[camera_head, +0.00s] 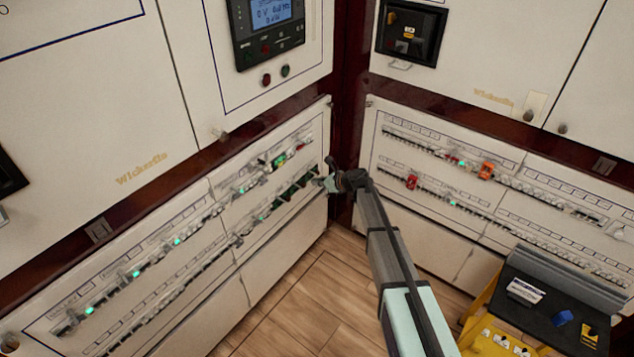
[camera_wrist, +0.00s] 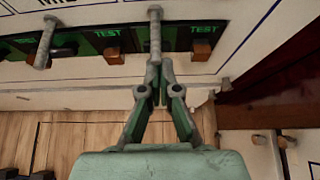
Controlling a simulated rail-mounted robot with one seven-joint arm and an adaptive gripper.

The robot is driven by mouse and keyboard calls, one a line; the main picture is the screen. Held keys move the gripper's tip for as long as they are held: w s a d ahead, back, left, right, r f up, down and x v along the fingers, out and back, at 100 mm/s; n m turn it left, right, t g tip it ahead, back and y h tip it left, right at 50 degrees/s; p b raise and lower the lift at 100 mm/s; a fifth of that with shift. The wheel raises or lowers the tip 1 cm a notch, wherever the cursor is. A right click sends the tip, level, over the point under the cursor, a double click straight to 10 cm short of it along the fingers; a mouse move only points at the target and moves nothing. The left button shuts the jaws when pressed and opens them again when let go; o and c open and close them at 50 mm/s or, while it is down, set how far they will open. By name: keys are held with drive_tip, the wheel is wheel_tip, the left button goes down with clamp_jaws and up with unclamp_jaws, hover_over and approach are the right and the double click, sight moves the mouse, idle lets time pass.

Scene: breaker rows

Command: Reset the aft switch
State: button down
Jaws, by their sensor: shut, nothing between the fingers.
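My gripper (camera_head: 330,183) is at the right end of the lower breaker row on the left-hand panel. In the wrist view my gripper (camera_wrist: 155,72) is shut and empty. A grey metal lever (camera_wrist: 155,28) stands in line with its fingertips; I cannot tell if they touch. A second lever (camera_wrist: 45,42) stands to the left. Behind the levers are dark green modules marked TEST, with brown buttons at the right (camera_wrist: 201,50) and in the middle (camera_wrist: 113,53). No label legible here says aft, so I cannot tell which switch is the aft one.
The right-hand panel carries more breaker rows, with an orange device (camera_head: 486,171) and a red one (camera_head: 411,182). A yellow cart with a dark top (camera_head: 540,308) stands at the lower right. A display unit (camera_head: 268,22) is above the left panel. The wooden floor (camera_head: 310,300) between is clear.

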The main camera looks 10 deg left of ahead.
drive_tip(key=shift+r+p, duration=0.4)
drive_tip(key=shift+r, duration=0.3)
drive_tip(key=v, duration=1.2)
